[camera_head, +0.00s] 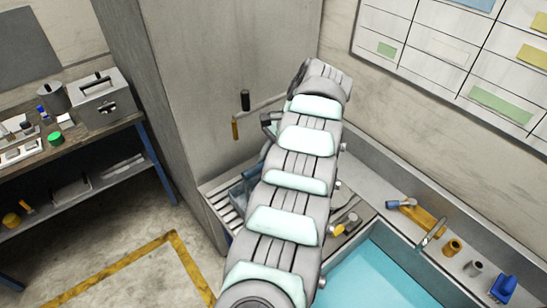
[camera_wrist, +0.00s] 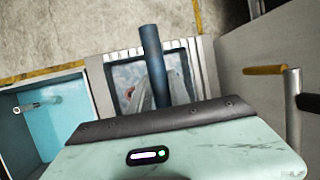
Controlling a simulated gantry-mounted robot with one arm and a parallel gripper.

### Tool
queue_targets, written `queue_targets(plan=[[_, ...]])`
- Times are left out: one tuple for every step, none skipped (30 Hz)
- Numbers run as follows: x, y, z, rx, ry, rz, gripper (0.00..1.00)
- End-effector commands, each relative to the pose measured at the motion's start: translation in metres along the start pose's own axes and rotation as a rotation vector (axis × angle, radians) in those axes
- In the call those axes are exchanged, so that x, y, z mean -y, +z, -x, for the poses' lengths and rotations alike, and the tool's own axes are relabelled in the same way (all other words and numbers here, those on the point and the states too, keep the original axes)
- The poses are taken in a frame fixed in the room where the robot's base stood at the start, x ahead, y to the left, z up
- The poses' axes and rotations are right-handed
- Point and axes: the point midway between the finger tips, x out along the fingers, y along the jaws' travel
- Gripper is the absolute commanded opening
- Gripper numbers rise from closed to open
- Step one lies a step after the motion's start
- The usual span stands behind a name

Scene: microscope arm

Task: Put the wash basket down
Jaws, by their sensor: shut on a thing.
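The wash basket (camera_wrist: 118,76) is a blue-rimmed container with a dark blue handle bar (camera_wrist: 151,45), seen at the top middle of the wrist view. In the head view, part of the basket (camera_head: 237,194) shows left of my arm. My gripper (camera_wrist: 158,82) is shut on the handle bar in the wrist view; my arm hides it in the head view. The basket is over the slatted rack (camera_wrist: 208,70), which also shows in the head view (camera_head: 218,205). I cannot tell whether its base touches the slats.
A sink basin with blue-green water (camera_head: 375,275) lies right of the rack. A tall grey cabinet (camera_head: 225,65) stands behind and to the left. A lever with a yellow handle (camera_wrist: 265,70) is close on the right in the wrist view. A workbench (camera_head: 70,145) stands at far left.

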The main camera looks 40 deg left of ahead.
Motion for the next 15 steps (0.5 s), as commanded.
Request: queue_targets(plan=[[0.002, 0.000, -0.001, -0.002, -0.003, 0.004, 0.00], [0.002, -0.001, -0.003, -0.002, -0.003, 0.005, 0.00], [0.002, -0.001, -0.007, -0.002, -0.002, 0.006, 0.00], [0.002, -0.002, -0.011, -0.002, -0.002, 0.007, 0.00], [0.002, -0.002, -0.015, -0.002, -0.001, 0.009, 0.00], [0.001, -0.004, -0.020, -0.002, -0.002, 0.010, 0.00], [0.001, -0.006, -0.024, -0.002, -0.002, 0.010, 0.00], [0.000, -0.007, -0.028, -0.003, -0.002, 0.010, 0.00], [-0.001, -0.009, -0.032, -0.003, -0.002, 0.010, 0.00], [-0.002, -0.010, -0.035, -0.003, -0.002, 0.010, 0.00], [-0.002, -0.011, -0.037, -0.003, -0.002, 0.010, 0.00], [-0.003, -0.011, -0.038, -0.004, -0.002, 0.010, 0.00], [-0.003, -0.011, -0.038, -0.004, -0.003, 0.010, 0.00], [-0.003, -0.011, -0.038, -0.004, -0.003, 0.010, 0.00], [-0.003, -0.011, -0.038, -0.004, -0.003, 0.010, 0.00]])
